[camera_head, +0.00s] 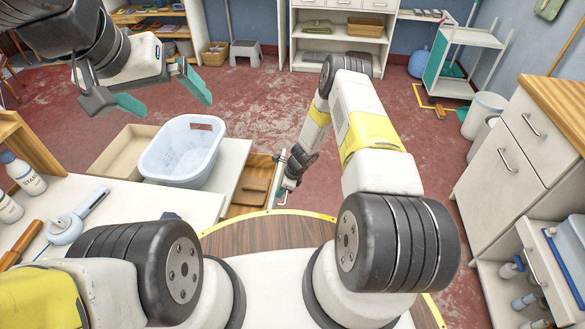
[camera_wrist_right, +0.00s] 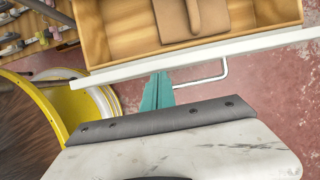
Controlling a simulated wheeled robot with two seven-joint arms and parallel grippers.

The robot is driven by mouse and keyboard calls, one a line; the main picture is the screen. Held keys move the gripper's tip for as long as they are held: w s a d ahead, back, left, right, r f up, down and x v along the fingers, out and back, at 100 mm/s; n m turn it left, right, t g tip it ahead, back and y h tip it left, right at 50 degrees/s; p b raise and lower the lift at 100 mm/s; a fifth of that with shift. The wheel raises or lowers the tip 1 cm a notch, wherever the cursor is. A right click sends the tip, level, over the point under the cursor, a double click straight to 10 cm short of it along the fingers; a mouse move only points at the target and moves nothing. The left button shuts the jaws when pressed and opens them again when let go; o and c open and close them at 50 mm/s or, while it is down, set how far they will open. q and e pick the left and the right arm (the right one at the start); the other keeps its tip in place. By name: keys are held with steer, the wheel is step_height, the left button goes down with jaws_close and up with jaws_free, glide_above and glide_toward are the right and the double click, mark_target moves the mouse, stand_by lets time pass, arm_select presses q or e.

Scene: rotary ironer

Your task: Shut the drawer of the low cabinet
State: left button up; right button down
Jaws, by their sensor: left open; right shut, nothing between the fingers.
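The low cabinet (camera_head: 222,172) stands left of centre in the head view, with a white top. Its wooden drawer (camera_head: 259,172) stands open toward the right, with brown items inside. In the right wrist view the drawer's white front (camera_wrist_right: 215,50) crosses the picture, with a metal bar handle (camera_wrist_right: 222,75) below it. My right gripper (camera_wrist_right: 157,90) is shut and empty, its teal fingertips at the outer side of the front, beside the handle; I cannot tell whether they touch it. It also shows in the head view (camera_head: 286,187). My left gripper (camera_head: 160,96) is open and empty, high at the upper left.
A pale blue basket (camera_head: 182,150) stands on the white surface beside the drawer. A counter (camera_head: 110,205) with bottles and an iron-like tool is at the left. A white cabinet (camera_head: 510,150) stands at the right. The red floor beyond the drawer is clear.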

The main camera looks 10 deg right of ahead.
steer(key=w+a, duration=0.3)
steer(key=a, duration=0.9)
steer(key=shift+w, duration=0.25)
